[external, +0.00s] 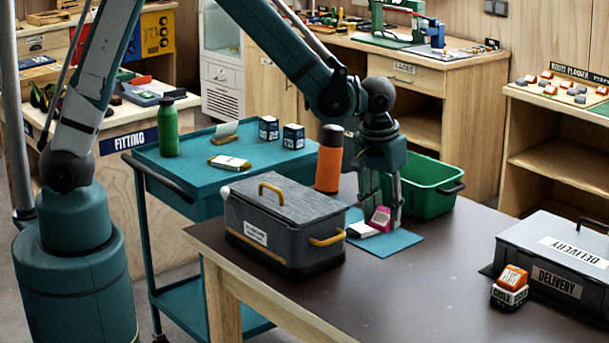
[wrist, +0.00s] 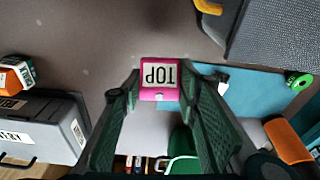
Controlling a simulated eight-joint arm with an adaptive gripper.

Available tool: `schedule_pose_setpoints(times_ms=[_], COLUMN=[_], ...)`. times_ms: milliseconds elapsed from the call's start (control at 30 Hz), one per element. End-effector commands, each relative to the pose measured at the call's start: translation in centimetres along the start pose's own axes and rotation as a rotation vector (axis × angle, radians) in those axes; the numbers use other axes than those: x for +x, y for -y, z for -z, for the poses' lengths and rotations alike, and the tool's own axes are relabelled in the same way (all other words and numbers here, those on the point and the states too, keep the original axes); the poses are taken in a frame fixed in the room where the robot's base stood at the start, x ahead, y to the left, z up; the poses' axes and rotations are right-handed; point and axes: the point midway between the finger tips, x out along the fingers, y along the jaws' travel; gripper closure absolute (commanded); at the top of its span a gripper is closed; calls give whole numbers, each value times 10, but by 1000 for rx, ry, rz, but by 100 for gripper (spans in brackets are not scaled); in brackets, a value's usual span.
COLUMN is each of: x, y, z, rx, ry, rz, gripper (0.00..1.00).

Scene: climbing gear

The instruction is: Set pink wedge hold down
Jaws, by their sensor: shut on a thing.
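The pink wedge hold (external: 380,218) is between my fingertips at the back of the dark table. In the wrist view the pink wedge hold (wrist: 159,77) shows a white label reading TOP. My gripper (external: 385,214) points down and is shut on the hold. In the wrist view the fingers of my gripper (wrist: 160,93) sit on either side of it. A blue mat (external: 401,245) lies under and around this spot. I cannot tell whether the hold touches the mat.
A grey toolbox (external: 283,228) and an orange bottle (external: 329,165) stand further left. A green crate (external: 436,190) is behind. A delivery case (external: 557,257) and chalk box (external: 510,286) are right. The table's front middle is clear.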

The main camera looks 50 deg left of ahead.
Motion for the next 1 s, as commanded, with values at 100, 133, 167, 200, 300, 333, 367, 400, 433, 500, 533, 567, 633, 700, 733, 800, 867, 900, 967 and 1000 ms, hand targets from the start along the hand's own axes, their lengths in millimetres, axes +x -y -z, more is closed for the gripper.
schedule_pose_setpoints(times_ms=[100, 133, 167, 200, 300, 333, 367, 400, 433, 500, 533, 567, 633, 700, 733, 800, 867, 900, 967, 1000], x=[0, 0, -1, -1, -3, -4, -4, -6, -6, -9, -10, -11, -14, -17, -19, -21, -23, -25, -26, -28], y=[0, -1, -2, -2, -6, -8, -9, -11, -13, -18, -20, -22, -26, -30, -32, -34, -36, -37, -37, -38], z=[-1, -2, -4, -6, -17, -21, -26, -33, -40, -55, -63, -71, -90, -109, -118, -136, -151, -160, -172, -178], rx=[1, 1, 2, 4, 9, 12, 14, 18, 22, 29, 33, 37, 47, 56, 60, 70, 78, 82, 87, 91], ry=[1, 1, 2, 3, 8, 9, 12, 15, 17, 25, 29, 33, 43, 52, 56, 65, 72, 76, 82, 86], rz=[0, 0, -1, -1, -3, -4, -4, -5, -6, -8, -9, -10, -12, -14, -15, -16, -16, -16, -16, -17], gripper=[80, 80, 80, 80, 80, 80, 80, 80, 80, 80, 80, 80, 80, 80, 80, 80, 80, 80, 80, 80])
